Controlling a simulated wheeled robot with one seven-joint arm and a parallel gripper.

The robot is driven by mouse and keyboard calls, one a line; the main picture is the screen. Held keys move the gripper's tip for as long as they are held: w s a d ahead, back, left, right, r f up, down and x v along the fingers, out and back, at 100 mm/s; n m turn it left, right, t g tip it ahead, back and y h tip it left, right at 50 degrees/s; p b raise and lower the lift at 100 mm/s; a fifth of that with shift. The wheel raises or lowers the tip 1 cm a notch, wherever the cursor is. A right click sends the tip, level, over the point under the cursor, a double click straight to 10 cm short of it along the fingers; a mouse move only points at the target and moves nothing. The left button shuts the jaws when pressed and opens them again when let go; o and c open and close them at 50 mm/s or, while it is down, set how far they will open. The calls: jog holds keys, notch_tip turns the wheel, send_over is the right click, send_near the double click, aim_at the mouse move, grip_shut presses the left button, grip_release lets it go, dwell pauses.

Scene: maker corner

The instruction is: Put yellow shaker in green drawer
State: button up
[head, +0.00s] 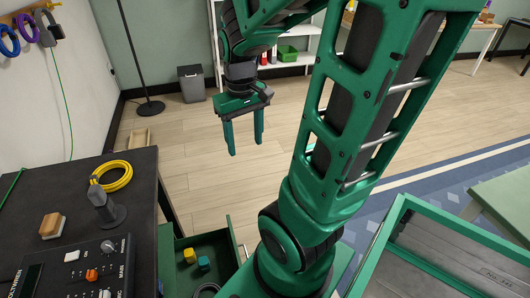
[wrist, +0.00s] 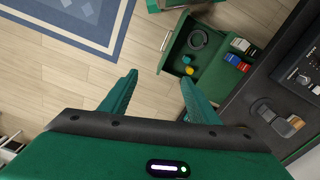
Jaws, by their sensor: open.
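The green drawer (head: 226,236) is pulled open beside the dark workbench; it also shows in the wrist view (wrist: 215,81). A small yellow thing, which looks like the yellow shaker (head: 189,255), is inside the drawer, close to a teal piece (head: 204,264). In the wrist view my gripper (wrist: 158,78) points down past the drawer front.
The workbench (head: 140,225) holds a yellow cable coil (head: 118,176), a wooden block (head: 52,225) and a control box. A bin (head: 192,84) stands at the back. The floor between is clear.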

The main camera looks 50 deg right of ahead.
jog(key=s+a+r+m, duration=0.2)
jog(key=s, duration=0.8)
jog(key=shift+a+m+y, duration=0.15)
jog(key=shift+m+y, duration=0.15)
jog(key=shift+m, duration=0.1)
jog(key=shift+w, duration=0.1)
